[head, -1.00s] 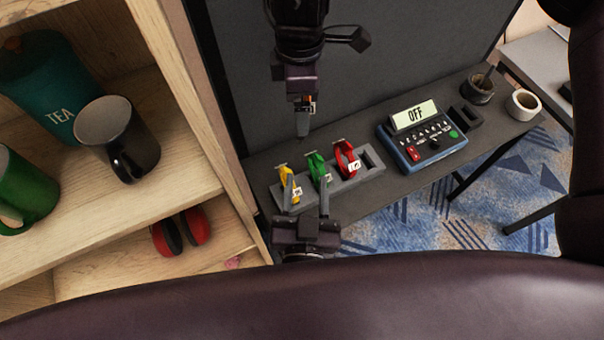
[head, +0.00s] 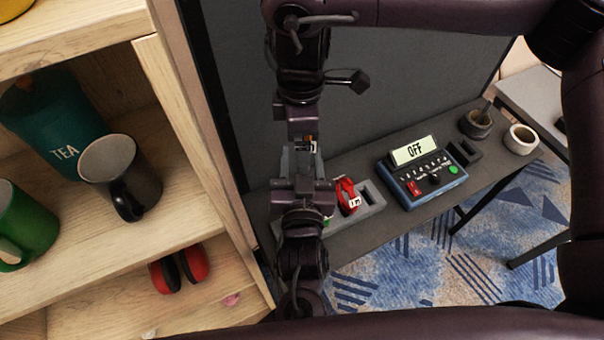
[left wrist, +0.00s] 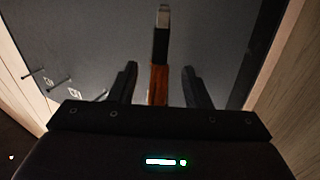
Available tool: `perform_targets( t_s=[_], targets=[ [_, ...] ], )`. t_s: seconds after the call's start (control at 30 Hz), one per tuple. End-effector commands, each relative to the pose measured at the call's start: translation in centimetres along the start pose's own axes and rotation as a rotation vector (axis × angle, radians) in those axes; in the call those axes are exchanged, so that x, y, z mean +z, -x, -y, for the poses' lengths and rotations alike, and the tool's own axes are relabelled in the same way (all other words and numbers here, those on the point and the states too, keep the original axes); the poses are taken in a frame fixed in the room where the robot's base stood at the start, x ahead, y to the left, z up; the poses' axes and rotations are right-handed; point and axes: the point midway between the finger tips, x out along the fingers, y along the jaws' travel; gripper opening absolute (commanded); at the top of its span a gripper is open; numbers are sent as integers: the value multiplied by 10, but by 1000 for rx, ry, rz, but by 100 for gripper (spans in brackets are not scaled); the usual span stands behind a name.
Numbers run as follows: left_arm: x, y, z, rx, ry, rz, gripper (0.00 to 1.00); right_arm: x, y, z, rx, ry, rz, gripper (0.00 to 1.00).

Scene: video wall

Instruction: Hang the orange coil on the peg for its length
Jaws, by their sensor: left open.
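The orange coil (left wrist: 158,84) hangs upright between the two spread fingers of my left gripper (left wrist: 160,88), which do not visibly touch it. In the head view only a small orange part of the coil (head: 309,139) shows. My right gripper (head: 302,135) comes down from above and appears shut on the coil; its fingertips are largely covered. In the head view my left gripper (head: 300,165) points away, just below it. Thin pegs (left wrist: 34,73) with small white marks beside them stand out from the dark wall at the left of the wrist view.
A grey holder (head: 375,203) with a red coil (head: 347,196) stands on the dark table (head: 385,235); my left arm covers part of it. A control box (head: 425,180) reads OFF. A wooden shelf (head: 195,190) with mugs is close on the left.

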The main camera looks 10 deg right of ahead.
Motion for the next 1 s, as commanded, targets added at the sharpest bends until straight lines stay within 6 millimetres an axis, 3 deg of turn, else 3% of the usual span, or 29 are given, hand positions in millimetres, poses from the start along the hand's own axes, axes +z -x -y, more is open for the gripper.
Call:
perform_targets(
  t_s=[0.37, 0.67, 0.73, 0.77, 0.8, 1.0],
  targets=[
    [0, -5, 0, 1, 0, 1, 42, 0, 0, 0, 0, 0, 0, 62],
    [0, -5, 0, 0, 0, 1, 3, 0, 0, 0, 1, 0, 1, 62],
    [0, -5, 0, 0, 0, 1, 0, 0, 0, 0, 1, 0, 1, 62],
    [0, -5, 0, -1, 1, 0, 0, 1, 0, 0, 1, 0, 2, 92],
    [0, -5, 0, -1, 1, 0, 0, 1, 0, 0, 1, 1, 2, 97],
    [0, -5, 0, 0, 1, -1, 0, 0, 0, 0, 0, 0, 1, 100]
  ],
)
